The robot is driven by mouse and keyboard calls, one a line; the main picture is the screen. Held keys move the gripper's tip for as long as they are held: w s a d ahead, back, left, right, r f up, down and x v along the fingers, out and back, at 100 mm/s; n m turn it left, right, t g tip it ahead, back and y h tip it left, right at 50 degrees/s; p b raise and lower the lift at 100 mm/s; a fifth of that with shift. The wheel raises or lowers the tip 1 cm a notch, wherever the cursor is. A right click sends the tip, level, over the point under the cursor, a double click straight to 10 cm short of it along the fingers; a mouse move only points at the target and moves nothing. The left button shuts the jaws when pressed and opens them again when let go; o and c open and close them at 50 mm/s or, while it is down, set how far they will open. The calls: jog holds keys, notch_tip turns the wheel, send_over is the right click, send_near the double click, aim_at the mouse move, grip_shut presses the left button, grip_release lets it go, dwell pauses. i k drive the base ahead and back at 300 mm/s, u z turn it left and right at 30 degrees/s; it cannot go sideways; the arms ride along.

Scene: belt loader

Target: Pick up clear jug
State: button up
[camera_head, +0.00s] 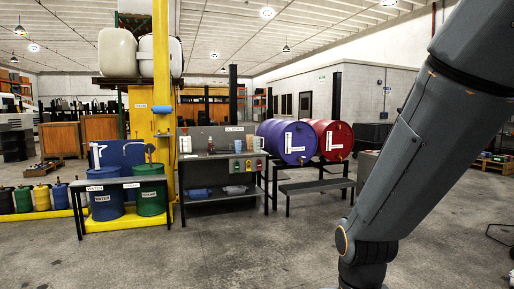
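A pale, see-through jug-like vessel (258,143) stands at the right end of the grey workbench top, against the blue drum behind. It is small and far off, so I cannot be sure it is the clear jug. My arm crosses the right side of the picture in front and leaves at the bottom edge. My gripper is not in view, so its state and place are hidden.
The workbench (205,157) has a lower shelf with a blue jug (200,193) and a grey one (236,190). Blue (287,141) and red (330,139) drums lie on a rack at right. A small table (122,181) stands at left. The concrete floor (230,250) ahead is clear.

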aim_at(256, 140)
jog(key=z, duration=0.25)
jog(key=i, duration=1.85)
jog(key=z, duration=0.35)
jog(key=i, duration=2.1)
jog(key=u, duration=0.3)
jog(key=i, duration=1.95)
jog(key=u, duration=0.75)
jog(key=i, duration=1.75)
jog(key=u, duration=0.5)
